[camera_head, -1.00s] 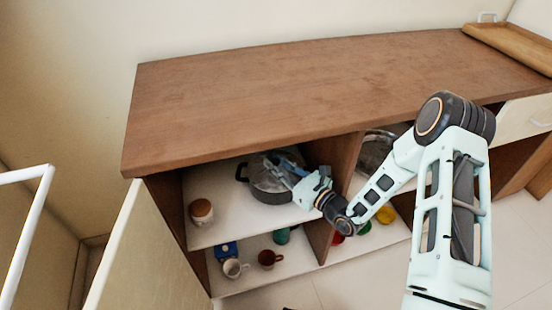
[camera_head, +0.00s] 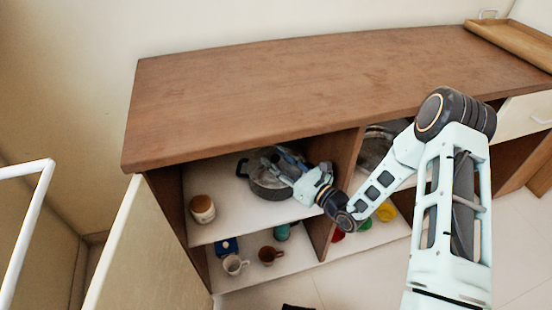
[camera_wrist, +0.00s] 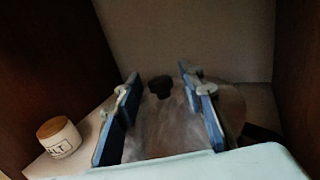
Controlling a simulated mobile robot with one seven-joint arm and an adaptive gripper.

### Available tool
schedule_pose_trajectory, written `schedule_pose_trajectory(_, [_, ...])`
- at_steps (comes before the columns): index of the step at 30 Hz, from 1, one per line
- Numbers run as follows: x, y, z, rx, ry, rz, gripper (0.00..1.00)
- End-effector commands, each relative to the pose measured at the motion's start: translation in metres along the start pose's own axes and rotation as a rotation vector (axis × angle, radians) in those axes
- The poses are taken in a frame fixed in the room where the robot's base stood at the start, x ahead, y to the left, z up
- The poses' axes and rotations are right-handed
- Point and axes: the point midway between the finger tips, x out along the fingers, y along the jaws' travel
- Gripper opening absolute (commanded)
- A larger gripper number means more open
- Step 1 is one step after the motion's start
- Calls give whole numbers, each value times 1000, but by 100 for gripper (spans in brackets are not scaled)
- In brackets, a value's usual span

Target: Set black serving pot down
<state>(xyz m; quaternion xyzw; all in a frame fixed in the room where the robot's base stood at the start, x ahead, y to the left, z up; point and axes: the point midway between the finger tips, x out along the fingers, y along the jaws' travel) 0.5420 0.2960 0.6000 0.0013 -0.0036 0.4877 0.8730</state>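The black serving pot (camera_head: 262,187) sits on the upper shelf inside the left cabinet bay, upright as far as I can see. Its dark side handle (camera_head: 241,168) shows at the left. My gripper (camera_head: 278,158) reaches in from the right, over the pot, and hides part of its top. In the wrist view, the two blue fingers of my gripper (camera_wrist: 158,90) stand wide apart with nothing clamped between them. The pot's glassy lid (camera_wrist: 165,125) shows between and below them, with a dark knob (camera_wrist: 160,86) beyond.
A salt jar (camera_head: 202,209) with a wooden lid stands left of the pot; it also shows in the wrist view (camera_wrist: 59,138). The cabinet divider (camera_head: 342,170) is close to my wrist on the right. Mugs (camera_head: 235,265) stand on the lower shelf. The countertop (camera_head: 290,95) overhangs the bay.

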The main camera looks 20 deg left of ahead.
Motion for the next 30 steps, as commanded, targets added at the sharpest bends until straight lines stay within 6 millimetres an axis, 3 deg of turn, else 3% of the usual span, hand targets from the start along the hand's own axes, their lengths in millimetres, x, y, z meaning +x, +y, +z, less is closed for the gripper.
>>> schedule_pose_trajectory(15, [-100, -1, 0, 3, 4, -4, 36])
schedule_pose_trajectory(21, [-116, 0, 0, 2, 1, -2, 36])
schedule_pose_trajectory(30, [-118, 0, -1, 1, 2, -2, 36])
